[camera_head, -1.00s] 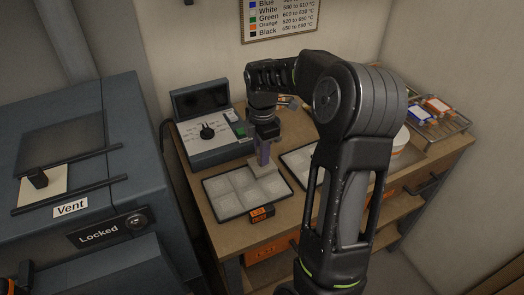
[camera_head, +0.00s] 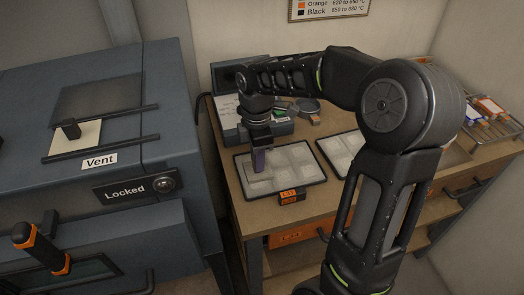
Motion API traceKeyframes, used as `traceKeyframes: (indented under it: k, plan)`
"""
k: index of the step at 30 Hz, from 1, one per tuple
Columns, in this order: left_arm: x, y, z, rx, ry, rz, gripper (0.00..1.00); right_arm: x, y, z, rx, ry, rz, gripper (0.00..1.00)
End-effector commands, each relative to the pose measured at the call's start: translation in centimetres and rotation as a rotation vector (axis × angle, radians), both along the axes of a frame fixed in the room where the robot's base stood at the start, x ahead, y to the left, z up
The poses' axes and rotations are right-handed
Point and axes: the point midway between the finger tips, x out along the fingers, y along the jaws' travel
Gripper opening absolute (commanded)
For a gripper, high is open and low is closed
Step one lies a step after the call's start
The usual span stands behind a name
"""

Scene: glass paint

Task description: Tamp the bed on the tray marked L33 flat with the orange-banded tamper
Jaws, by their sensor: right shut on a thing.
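The tray (camera_head: 316,183) is dark-rimmed with pale beds in several compartments. My right gripper (camera_head: 260,147) points down over the left part of the tray and is shut on a tool, taken as the tamper (camera_head: 260,163). A purplish part of it shows below the gripper, and its pale foot is over the front left compartment. I cannot see an orange band on it, nor tell whether the foot touches the bed. My left gripper is out of view.
A second tray (camera_head: 328,150) lies to the right, partly behind my right arm. A control box (camera_head: 226,112) and grey items (camera_head: 305,107) stand behind. A rack of coloured jars (camera_head: 489,108) is at the far right. The locked kiln (camera_head: 180,150) stands left of the bench.

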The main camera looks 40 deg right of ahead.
Motion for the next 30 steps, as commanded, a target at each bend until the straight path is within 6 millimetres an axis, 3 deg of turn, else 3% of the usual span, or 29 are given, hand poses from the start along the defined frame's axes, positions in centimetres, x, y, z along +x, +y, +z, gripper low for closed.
traceKeyframes:
  k: [5, 21, 30]
  plan:
    - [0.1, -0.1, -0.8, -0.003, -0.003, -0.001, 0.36, -2.6, 0.5, 0.0, -0.001, -0.003, -0.003, 0.00]
    - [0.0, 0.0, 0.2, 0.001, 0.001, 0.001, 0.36, -5.8, -9.1, 0.1, 0.000, -0.001, -0.004, 0.00]
    - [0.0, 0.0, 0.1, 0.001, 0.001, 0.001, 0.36, -6.4, -10.9, -0.3, 0.000, -0.001, 0.001, 0.00]
